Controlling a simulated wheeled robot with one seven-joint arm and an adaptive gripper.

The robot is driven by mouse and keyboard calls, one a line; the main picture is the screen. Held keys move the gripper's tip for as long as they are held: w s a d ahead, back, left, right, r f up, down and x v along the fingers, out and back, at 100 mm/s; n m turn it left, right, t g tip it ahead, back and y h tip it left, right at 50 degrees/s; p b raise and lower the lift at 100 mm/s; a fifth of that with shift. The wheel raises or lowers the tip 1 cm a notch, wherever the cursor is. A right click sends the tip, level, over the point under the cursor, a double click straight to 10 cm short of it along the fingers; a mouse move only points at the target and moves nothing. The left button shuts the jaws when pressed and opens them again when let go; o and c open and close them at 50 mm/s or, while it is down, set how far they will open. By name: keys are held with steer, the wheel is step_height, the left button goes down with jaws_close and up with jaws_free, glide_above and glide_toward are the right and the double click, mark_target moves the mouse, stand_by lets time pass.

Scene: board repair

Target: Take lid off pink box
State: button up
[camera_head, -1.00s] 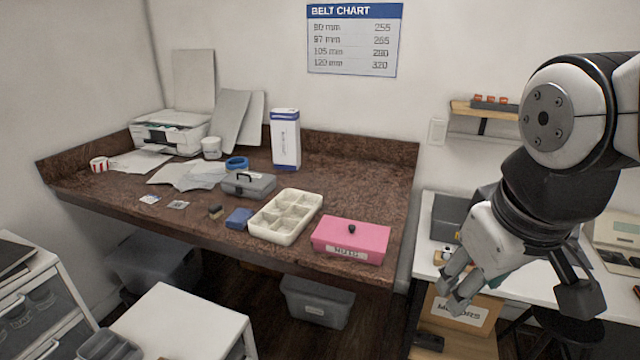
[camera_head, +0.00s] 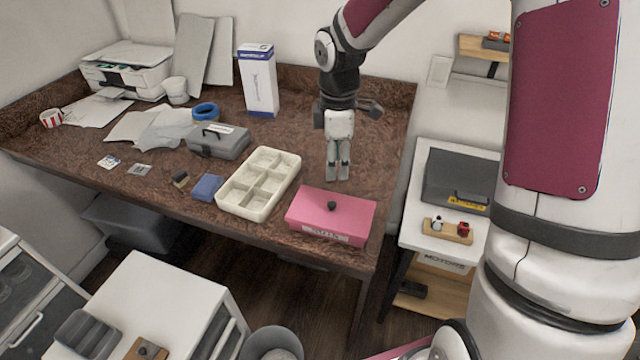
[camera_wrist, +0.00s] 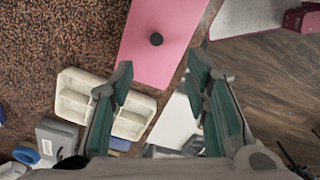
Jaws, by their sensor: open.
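The pink box (camera_head: 331,217) sits near the front right edge of the brown table. Its pink lid is on, with a dark round knob (camera_head: 331,206) in the middle of the top. A label on its front is too small to read surely. My gripper (camera_head: 338,178) points down behind the box, above the table, apart from the lid. In the wrist view the pink lid (camera_wrist: 150,65) and its knob (camera_wrist: 156,39) show beyond the open, empty fingers (camera_wrist: 163,85).
A cream divided tray (camera_head: 226,205) stands just left of the box. A blue block (camera_head: 207,187), a grey toolbox (camera_head: 235,145) and a tall white carton (camera_head: 259,80) stand further left. A white side table (camera_head: 412,232) is to the right. The table behind the box is mostly clear.

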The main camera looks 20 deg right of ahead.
glide_above(332, 204)
step_height(332, 204, down, 8)
steer(key=shift+f, duration=0.15)
steer(key=shift+f+p, duration=0.8)
steer(key=shift+f, duration=2.15)
jaws_close()
